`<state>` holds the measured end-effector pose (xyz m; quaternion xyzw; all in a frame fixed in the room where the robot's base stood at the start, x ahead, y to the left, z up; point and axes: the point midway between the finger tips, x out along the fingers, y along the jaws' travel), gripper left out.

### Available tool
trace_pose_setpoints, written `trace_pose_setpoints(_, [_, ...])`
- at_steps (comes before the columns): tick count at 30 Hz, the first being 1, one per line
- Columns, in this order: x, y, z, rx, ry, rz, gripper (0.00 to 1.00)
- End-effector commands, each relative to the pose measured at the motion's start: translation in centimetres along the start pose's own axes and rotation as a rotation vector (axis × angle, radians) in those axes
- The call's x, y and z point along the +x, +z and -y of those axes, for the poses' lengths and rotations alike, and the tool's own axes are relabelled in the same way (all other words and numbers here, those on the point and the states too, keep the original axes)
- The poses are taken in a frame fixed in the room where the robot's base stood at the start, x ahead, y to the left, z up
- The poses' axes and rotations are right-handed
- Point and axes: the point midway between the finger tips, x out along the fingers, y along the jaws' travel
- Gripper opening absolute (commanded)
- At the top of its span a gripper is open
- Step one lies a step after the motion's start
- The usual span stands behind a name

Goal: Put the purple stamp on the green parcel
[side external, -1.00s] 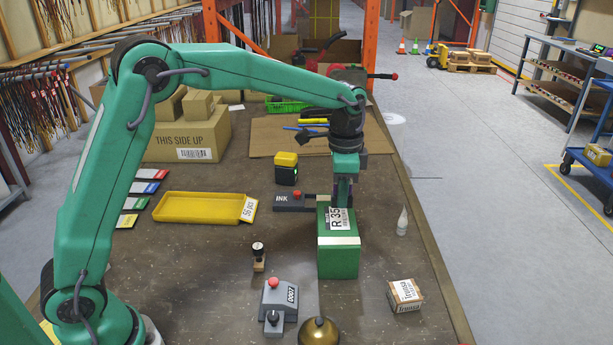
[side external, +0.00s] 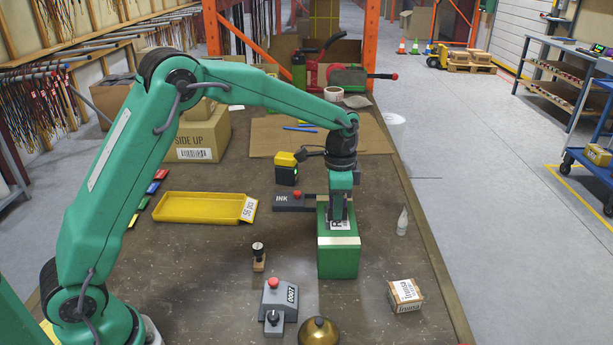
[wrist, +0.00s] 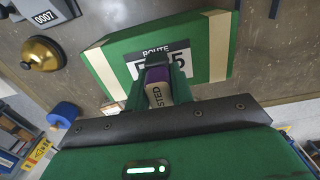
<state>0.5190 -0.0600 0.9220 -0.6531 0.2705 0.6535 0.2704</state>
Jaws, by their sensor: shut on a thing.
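The green parcel (side external: 338,264) lies on the bench with a pale tape band and a white route label on top. It also shows in the wrist view (wrist: 112,66). My gripper (side external: 338,220) points down over the parcel's top and covers much of the label in the side view. It is shut on the purple stamp (wrist: 157,74), whose pale face reading "TESTED" shows between the fingers in the wrist view. The stamp is over the label. I cannot tell whether its lower end touches the parcel. In the side view my fingers hide the stamp.
An INK pad (side external: 290,199) sits just left of the parcel, with a yellow-black device (side external: 286,168) behind. A wooden-based hand stamp (side external: 258,262), grey 0007 box (side external: 278,299), brass bell (side external: 319,332), small carton (side external: 405,296) and white bottle (side external: 402,222) stand around. A yellow tray (side external: 205,207) lies left.

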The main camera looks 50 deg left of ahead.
Motion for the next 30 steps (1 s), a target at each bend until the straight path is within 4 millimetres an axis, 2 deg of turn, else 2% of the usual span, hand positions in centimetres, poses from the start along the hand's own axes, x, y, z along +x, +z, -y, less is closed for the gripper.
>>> trace_pose_setpoints(13, [0.44,-0.01,0.0,0.0,0.0,0.0,0.0])
trace_pose_setpoints(14, [0.41,-0.01,0.0,0.0,0.0,0.0,0.29])
trace_pose_setpoints(16, [0.39,-0.01,0.0,0.0,0.0,0.0,0.42])
trace_pose_setpoints(17, [0.39,-0.01,0.0,0.0,0.0,0.0,0.45])
trace_pose_setpoints(30, [-0.13,-0.03,0.02,0.0,-0.001,-0.002,0.45])
